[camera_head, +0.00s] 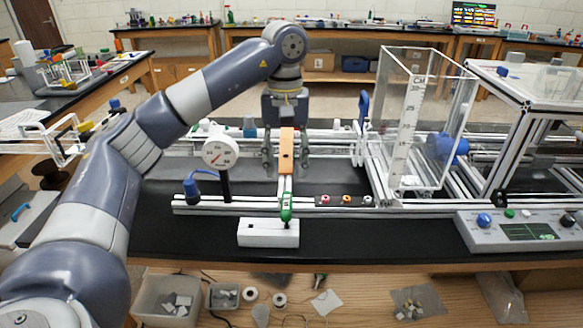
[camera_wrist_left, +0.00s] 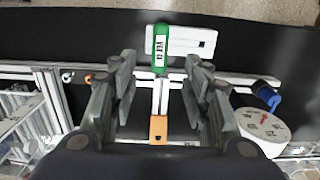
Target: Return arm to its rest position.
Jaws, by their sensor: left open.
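My left arm comes in from the left of the head view and bends down over the bench. My left gripper (camera_head: 285,163) is open, its fingers pointing down on either side of an orange block (camera_head: 287,145). In the left wrist view the open fingers (camera_wrist_left: 160,64) are spread left and right, with nothing held between them. The orange block (camera_wrist_left: 158,128) and a green labelled piece (camera_wrist_left: 160,48) lie in the gap between the fingers in that view. My right gripper is in neither view.
A round dial gauge (camera_head: 219,151) and a blue knob (camera_head: 192,186) are left of the gripper. A clear tank (camera_head: 425,125) with a scale stands on the aluminium frame to the right. A control box (camera_head: 520,229) sits at the right front. Dark bench top is clear at front left.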

